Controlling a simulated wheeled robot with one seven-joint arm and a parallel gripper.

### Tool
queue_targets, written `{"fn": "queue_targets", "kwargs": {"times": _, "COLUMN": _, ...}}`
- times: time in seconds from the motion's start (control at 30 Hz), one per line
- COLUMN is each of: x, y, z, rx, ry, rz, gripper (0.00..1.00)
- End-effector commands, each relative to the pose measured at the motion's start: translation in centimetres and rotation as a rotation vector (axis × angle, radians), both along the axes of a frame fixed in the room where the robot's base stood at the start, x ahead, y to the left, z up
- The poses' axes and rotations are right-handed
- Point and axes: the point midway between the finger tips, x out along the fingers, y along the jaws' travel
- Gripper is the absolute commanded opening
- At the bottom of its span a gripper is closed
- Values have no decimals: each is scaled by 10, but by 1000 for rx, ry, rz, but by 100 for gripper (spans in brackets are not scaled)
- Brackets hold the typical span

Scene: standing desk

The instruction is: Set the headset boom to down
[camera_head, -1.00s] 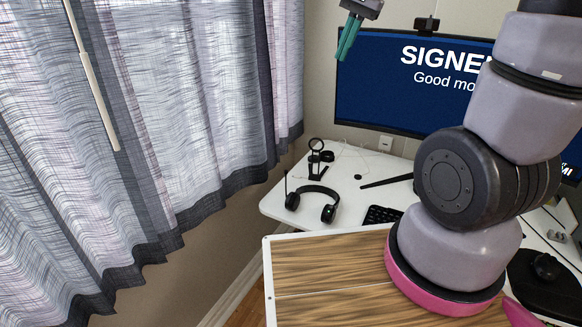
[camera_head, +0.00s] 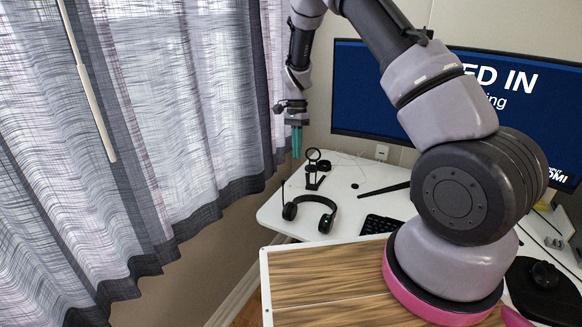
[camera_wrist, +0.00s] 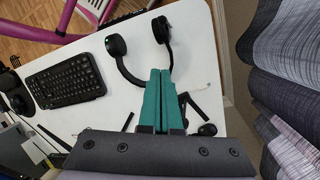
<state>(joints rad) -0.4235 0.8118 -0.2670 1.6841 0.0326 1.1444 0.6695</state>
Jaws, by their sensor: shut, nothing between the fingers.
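The black headset (camera_head: 312,207) lies on the white desk near its left corner. Its thin boom (camera_head: 283,192) stands upright from the left earcup. In the wrist view the headset (camera_wrist: 122,68) is at the top, with its two earcups apart and the band partly hidden behind my fingers; I cannot make out the boom there. My gripper (camera_head: 297,146) hangs above the desk's back left part, higher than the headset and apart from it. Its teal fingers (camera_wrist: 159,97) point down, shut together and empty.
A black stand with a ring (camera_head: 313,169) is on the desk behind the headset, below my gripper. A keyboard (camera_head: 380,225) lies to the right. The monitor (camera_head: 372,92) stands at the back. Curtains (camera_head: 170,120) hang to the left. The white desk (camera_head: 350,205) is clear just right of the headset.

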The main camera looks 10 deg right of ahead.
Motion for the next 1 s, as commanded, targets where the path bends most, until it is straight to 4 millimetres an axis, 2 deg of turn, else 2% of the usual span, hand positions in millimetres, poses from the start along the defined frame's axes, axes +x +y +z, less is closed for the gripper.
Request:
{"fn": "queue_targets", "kwargs": {"times": 0.17, "x": -9, "y": 1, "z": -26, "rx": 0, "ry": 3, "rz": 1, "gripper": 0}}
{"fn": "queue_targets", "kwargs": {"times": 0.5, "x": -30, "y": 3, "z": -94, "rx": 0, "ry": 4, "rz": 1, "gripper": 0}}
{"fn": "queue_targets", "kwargs": {"times": 0.57, "x": -32, "y": 15, "z": -84, "rx": 3, "ry": -4, "rz": 3, "gripper": 0}}
{"fn": "queue_targets", "kwargs": {"times": 0.7, "x": -39, "y": 27, "z": -75, "rx": 2, "ry": -3, "rz": 2, "gripper": 0}}
{"fn": "queue_targets", "kwargs": {"times": 1.0, "x": -43, "y": 35, "z": -70, "rx": 2, "ry": -1, "rz": 0, "gripper": 0}}
